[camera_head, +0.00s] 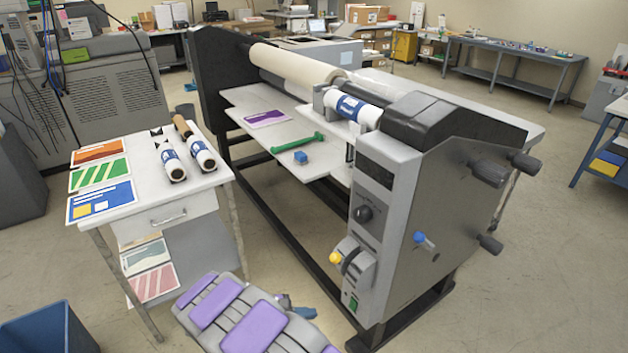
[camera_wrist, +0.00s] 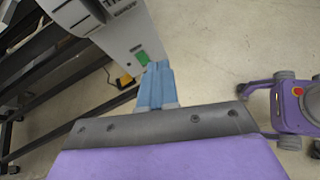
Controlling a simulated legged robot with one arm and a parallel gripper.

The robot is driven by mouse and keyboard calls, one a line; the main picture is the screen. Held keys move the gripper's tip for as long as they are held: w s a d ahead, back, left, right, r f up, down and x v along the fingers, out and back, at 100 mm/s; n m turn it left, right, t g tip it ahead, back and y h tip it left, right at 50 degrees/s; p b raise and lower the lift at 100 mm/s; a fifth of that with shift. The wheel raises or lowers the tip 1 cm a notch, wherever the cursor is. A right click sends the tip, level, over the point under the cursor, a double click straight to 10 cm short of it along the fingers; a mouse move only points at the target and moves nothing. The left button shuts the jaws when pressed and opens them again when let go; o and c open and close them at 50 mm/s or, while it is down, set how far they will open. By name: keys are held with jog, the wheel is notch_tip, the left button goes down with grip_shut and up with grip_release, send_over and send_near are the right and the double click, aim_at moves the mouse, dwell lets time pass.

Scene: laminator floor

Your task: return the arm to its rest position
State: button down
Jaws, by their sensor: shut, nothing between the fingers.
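My gripper (camera_wrist: 158,70) shows in the wrist view as two light-blue fingers, shut together with nothing between them. It hangs over bare concrete floor, just in front of the lower end of the grey laminator (camera_wrist: 125,40), apart from it as far as I can see. In the head view, a small blue part of my gripper (camera_head: 304,312) shows at the bottom, beyond my grey and purple body. It is low, between the white side table (camera_head: 130,205) and the laminator's control end (camera_head: 385,220). Most of my arm is hidden in the head view.
Rolls and prints lie on the side table. A blue bin (camera_head: 50,330) stands at lower left. Open floor lies at lower right.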

jog(key=s+d+r+m+g+y, duration=0.25)
jog(key=s+d+r+m, duration=0.35)
jog(key=d+r, duration=0.35)
jog(key=s+d+r+m+g+y, duration=0.1)
jog(key=s+d+r+m+g, duration=0.3)
jog(key=s+d+r+m, duration=0.45)
jog(key=s+a+r+m+y, duration=0.1)
jog(key=s+r+m+y, duration=0.2)
jog(key=s, duration=0.7)
jog(key=s+a+r+m+y, duration=0.1)
jog(key=s+r+m+y, duration=0.2)
jog(key=s, duration=0.7)
jog(key=shift+a+r+y, duration=0.4)
jog(key=shift+r+y, duration=0.6)
jog(key=shift+y, duration=0.05)
jog(key=shift+d, duration=0.25)
jog(key=shift+a, duration=0.1)
